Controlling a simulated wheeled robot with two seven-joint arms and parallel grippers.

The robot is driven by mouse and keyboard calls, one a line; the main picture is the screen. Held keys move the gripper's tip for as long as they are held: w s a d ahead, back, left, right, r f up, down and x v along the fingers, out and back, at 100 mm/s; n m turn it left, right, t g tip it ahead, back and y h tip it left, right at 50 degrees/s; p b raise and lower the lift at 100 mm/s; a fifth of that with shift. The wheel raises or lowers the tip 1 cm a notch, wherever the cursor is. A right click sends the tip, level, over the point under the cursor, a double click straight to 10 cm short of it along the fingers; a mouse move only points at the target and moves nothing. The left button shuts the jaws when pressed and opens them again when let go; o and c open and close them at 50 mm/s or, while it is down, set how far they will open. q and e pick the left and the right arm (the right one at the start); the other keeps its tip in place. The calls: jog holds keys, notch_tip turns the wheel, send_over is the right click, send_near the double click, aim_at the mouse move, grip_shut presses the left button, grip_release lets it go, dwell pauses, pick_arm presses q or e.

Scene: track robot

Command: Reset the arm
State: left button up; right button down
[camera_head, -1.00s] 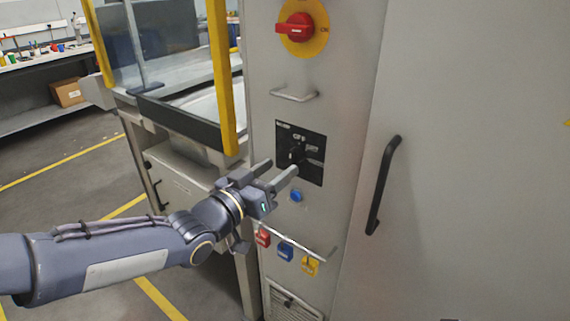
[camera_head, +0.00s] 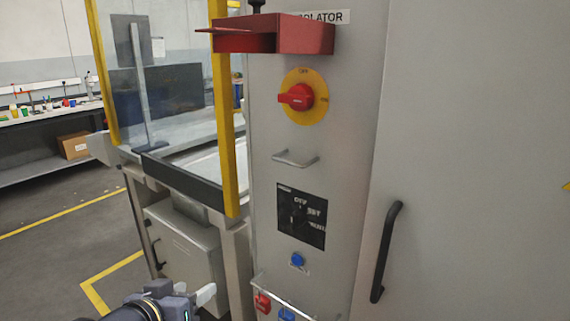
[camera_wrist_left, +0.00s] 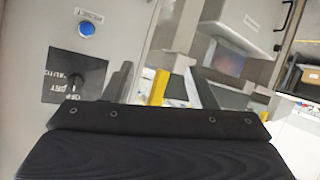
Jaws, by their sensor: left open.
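My left gripper (camera_head: 199,298) shows at the bottom of the head view, low and to the left of the grey cabinet (camera_head: 265,150), with only its top part in the picture. In the left wrist view its two fingers (camera_wrist_left: 158,88) stand apart with nothing between them. The black selector panel (camera_head: 301,217) with its knob is on the cabinet front, and it also shows in the left wrist view (camera_wrist_left: 60,92). The gripper is apart from the panel. My right gripper is out of view.
A red rotary switch (camera_head: 297,97) on a yellow disc, a red box (camera_head: 305,35), a metal handle (camera_head: 296,159) and a blue button (camera_head: 298,260) are on the cabinet. Red and blue padlocks (camera_head: 263,303) hang below. A yellow-framed guard (camera_head: 224,110) stands left. A black door handle (camera_head: 386,250) sticks out right.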

pick_arm(q)
jog(key=s+a+f+n+g, duration=0.1)
jog(key=s+f+g, duration=0.25)
jog(key=s, duration=0.55)
jog(key=s+a+f+n+g, duration=0.25)
jog(key=s+f, duration=0.25)
jog(key=s, duration=0.5)
notch_tip(320, 180, up, 13)
jog(key=m+p, duration=0.1)
jog(key=p, duration=1.1)
jog(key=shift+w+d+g, duration=0.2)
jog(key=shift+d+g, duration=0.2)
jog(key=shift+d, duration=0.05)
jog(key=shift+f, duration=0.15)
